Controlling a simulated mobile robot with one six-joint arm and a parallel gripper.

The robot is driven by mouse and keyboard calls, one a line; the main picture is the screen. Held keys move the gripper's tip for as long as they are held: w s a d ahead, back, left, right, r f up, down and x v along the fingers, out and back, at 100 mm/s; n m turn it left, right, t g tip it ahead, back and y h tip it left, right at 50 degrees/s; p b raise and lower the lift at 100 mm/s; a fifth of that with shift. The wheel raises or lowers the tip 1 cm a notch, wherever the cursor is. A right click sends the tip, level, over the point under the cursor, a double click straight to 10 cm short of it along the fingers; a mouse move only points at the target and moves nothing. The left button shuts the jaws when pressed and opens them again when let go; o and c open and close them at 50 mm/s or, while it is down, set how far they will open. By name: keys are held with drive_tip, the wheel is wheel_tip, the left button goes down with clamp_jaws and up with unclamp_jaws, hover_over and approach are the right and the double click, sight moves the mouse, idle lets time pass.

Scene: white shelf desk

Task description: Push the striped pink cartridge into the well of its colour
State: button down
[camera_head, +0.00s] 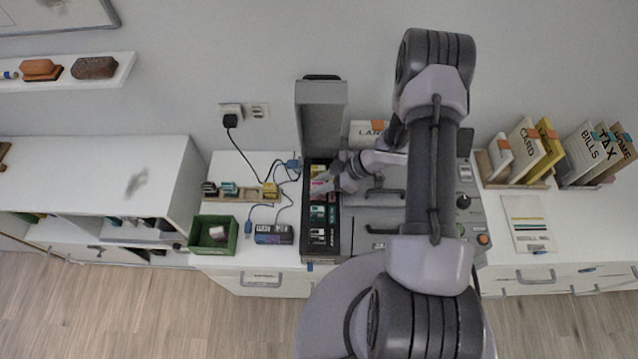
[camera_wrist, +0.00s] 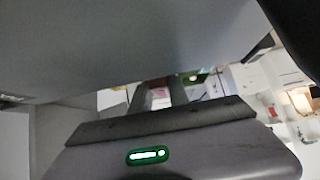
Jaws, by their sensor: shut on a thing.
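My gripper (camera_head: 328,186) reaches from the right into the open dark cartridge bay (camera_head: 334,246) of the grey printer. The striped pink cartridge (camera_head: 318,187) shows as a pink patch at the fingertips, at one of the bay's wells. In the wrist view my gripper (camera_wrist: 161,95) has its two fingers around a pale pinkish thing (camera_wrist: 159,101), which I take to be this cartridge. The fingers hide much of it, and I cannot tell how deep it sits. Teal and dark cartridges (camera_head: 318,214) are in the bay nearer the front.
The printer's raised lid (camera_head: 320,118) stands behind the bay. Left are a green bin (camera_head: 231,245) with a pale pink item (camera_head: 217,232), a dark box (camera_head: 273,234), blue cables and a wooden rack (camera_head: 240,195) with small cartridges. Books (camera_head: 545,150) stand at right.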

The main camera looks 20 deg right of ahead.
drive_tip(key=shift+f+b, duration=0.55)
drive_tip(key=shift+f, duration=0.4)
drive_tip(key=c, duration=1.2)
unclamp_jaws()
drive_tip(key=shift+o, duration=0.2)
drive_tip(key=p+v, duration=0.3)
drive_tip(key=v, duration=1.4)
drive_tip(key=shift+d+r+p, duration=0.1)
drive_tip(key=shift+r+p, duration=0.05)
drive_tip(key=shift+p, duration=0.15)
